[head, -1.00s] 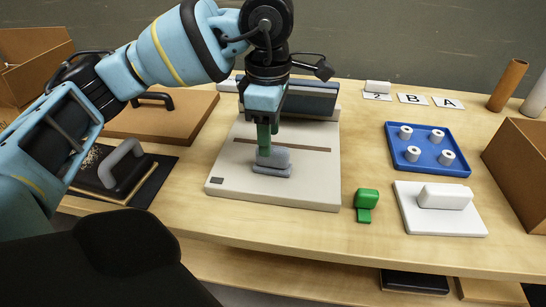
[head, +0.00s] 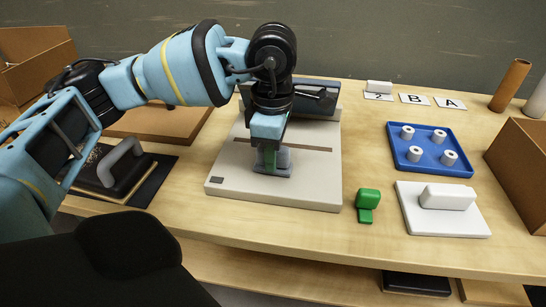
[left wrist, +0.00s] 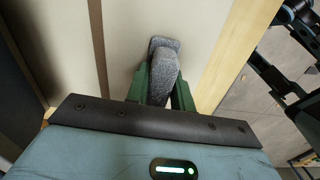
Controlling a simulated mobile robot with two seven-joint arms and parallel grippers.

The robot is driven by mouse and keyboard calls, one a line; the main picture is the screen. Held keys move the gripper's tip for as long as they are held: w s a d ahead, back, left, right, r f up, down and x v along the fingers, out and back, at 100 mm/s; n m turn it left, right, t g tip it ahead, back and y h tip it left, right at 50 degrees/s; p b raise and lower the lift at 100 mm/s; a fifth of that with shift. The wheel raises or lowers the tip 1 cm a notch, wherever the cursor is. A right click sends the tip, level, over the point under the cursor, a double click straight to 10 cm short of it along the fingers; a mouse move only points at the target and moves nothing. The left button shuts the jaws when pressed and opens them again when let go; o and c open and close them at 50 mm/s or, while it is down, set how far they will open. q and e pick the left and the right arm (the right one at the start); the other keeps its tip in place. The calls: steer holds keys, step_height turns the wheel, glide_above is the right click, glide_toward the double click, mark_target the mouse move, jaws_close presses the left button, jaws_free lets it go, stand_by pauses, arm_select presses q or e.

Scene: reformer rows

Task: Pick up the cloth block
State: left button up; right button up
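The cloth block (head: 285,168) is a small grey block with a raised grip on a wider base. It sits on the pale board (head: 315,180) in the middle of the table. My left gripper (head: 270,163) points down over it and hides part of it. In the left wrist view the grey fabric grip of the block (left wrist: 162,78) stands between the two green fingers of my left gripper (left wrist: 163,82). A narrow gap shows beside the right finger, so the fingers look open around the grip. My right gripper is not in view.
A green block (head: 368,199), a white block on a white plate (head: 415,222) and a blue tray (head: 400,165) with several white rollers stand to the right. A dark block with a grey handle (head: 122,163) is at left. A cardboard box (head: 520,160) borders the right.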

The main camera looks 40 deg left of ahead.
arm_select(q)
steer(key=shift+c, duration=1.4)
steer(key=shift+r, duration=0.1)
steer(key=shift+r, duration=0.6)
step_height(320, 180, up, 2)
steer(key=shift+r+p, duration=0.2)
steer(key=shift+p, duration=0.1)
steer(key=s+d+r, duration=0.1)
steer(key=s+d, duration=0.8)
steer(key=s, duration=0.4)
steer(key=shift+d+p, duration=0.25)
steer(key=shift+p, duration=0.1)
steer(key=shift+r, duration=0.1)
